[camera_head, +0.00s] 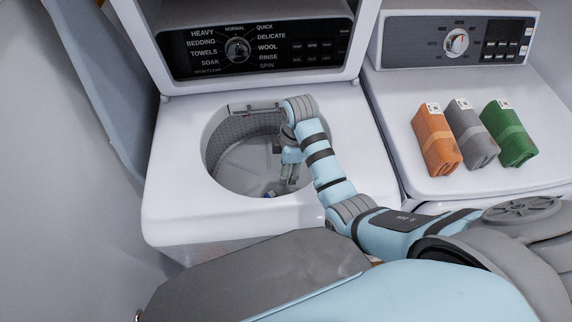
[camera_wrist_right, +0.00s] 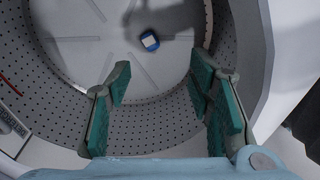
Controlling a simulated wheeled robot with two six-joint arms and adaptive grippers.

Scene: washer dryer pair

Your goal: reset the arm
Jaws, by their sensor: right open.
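My right arm reaches from the right into the round opening of the top-load washer (camera_head: 170,205). My right gripper (camera_head: 287,182) hangs inside the drum, pointing down. In the right wrist view the right gripper (camera_wrist_right: 160,90) is open and empty, its green-padded fingers wide apart. A small blue item with a white top (camera_wrist_right: 149,41) lies on the drum floor beyond the fingertips, apart from them. It also shows in the head view (camera_head: 270,193) low in the drum. My left gripper is not in view.
The perforated drum wall (camera_wrist_right: 150,128) and the opening's rim surround the right gripper closely. The dryer (camera_head: 392,140) stands on the right, with an orange box (camera_head: 437,142), a grey box (camera_head: 471,136) and a green box (camera_head: 510,136) on top. A wall is at left.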

